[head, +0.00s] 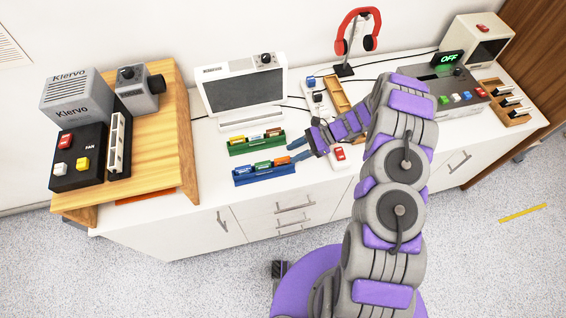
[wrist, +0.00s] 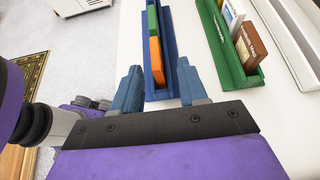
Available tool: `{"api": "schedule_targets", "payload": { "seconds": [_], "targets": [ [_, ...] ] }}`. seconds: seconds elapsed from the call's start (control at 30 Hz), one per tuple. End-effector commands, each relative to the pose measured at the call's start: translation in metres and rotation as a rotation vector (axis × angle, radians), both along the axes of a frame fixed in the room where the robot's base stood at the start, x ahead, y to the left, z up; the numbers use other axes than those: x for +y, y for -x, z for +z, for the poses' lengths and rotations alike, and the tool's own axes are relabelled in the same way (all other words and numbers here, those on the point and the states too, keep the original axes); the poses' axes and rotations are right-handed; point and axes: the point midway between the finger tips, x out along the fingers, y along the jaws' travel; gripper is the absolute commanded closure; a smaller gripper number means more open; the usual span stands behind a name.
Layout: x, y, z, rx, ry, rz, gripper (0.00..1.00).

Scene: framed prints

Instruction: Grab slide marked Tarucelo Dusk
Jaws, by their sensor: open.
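A blue rack (head: 264,178) holds several slides, with an orange slide (head: 282,161) at its right end; a green slide (wrist: 153,18) stands beside it. Behind it, a green rack (head: 258,148) holds more slides. In the wrist view, a brown slide (wrist: 249,45) in the green rack has pale lettering that seems to include "Dusk"; the rest is hard to read. My gripper (wrist: 157,70) is open and empty, its fingertips on either side of the blue rack's near end, close to the orange slide.
A white monitor (head: 243,90) stands behind the racks. A white block with a red button (head: 339,154) is right of my gripper. A wooden shelf with boxes (head: 176,140) stands at left, and a headphone stand (head: 344,70) at the back. Bare counter shows around the racks.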

Motion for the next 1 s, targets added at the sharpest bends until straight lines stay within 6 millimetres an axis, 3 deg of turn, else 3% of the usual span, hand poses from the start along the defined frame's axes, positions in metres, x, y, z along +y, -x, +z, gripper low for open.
{"api": "schedule_targets", "payload": {
  "seconds": [0.4, 0.73, 1.0],
  "targets": [
    [0.041, 0.017, -0.017, 0.002, -0.001, 0.0, 0.57],
    [0.045, 0.018, -0.019, -0.002, 0.001, 0.0, 0.57],
    [0.046, 0.018, -0.019, -0.001, 0.001, -0.001, 0.83]
  ]
}}
